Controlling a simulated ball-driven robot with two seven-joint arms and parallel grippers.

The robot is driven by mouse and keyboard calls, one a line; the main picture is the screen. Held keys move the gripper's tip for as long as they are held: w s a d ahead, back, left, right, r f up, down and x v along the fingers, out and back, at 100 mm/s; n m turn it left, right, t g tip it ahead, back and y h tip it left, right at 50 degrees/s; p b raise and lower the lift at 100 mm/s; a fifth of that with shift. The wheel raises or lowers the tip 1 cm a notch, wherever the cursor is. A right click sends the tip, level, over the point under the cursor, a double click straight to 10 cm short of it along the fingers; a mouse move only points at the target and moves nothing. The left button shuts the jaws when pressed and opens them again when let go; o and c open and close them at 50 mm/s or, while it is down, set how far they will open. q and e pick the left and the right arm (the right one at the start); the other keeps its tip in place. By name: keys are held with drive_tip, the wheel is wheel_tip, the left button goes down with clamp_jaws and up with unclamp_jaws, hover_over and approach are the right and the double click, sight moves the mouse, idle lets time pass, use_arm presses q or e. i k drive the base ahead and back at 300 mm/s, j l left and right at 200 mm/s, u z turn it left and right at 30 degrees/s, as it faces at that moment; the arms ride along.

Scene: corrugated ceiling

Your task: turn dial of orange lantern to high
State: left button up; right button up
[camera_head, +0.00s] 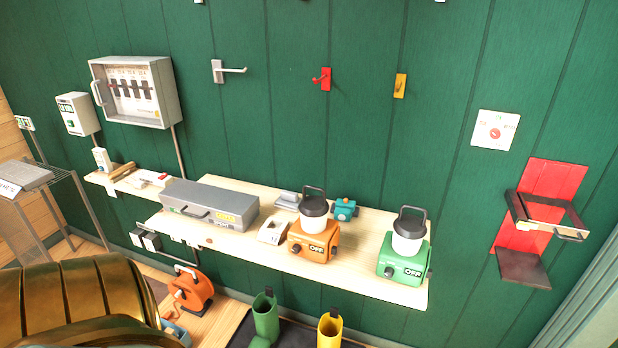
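The orange lantern (314,240) stands upright on the pale wooden shelf, right of the grey toolbox. It has a white globe, a black cap and a black handle. Its dark dial (296,248) is on the left part of the front face. A label beside the dial reads OFF (317,250). A green lantern (402,258) of the same kind stands to its right, also with an OFF label. Neither of my grippers shows in the head view.
The shelf (360,277) also holds a grey toolbox (210,205), a small white box (272,232) just left of the orange lantern and a teal device (344,209) behind it. Green (265,318) and yellow (330,330) boots stand below. Bare shelf lies between the lanterns.

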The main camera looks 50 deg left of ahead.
sight(296, 248)
drive_tip(key=u, duration=1.5)
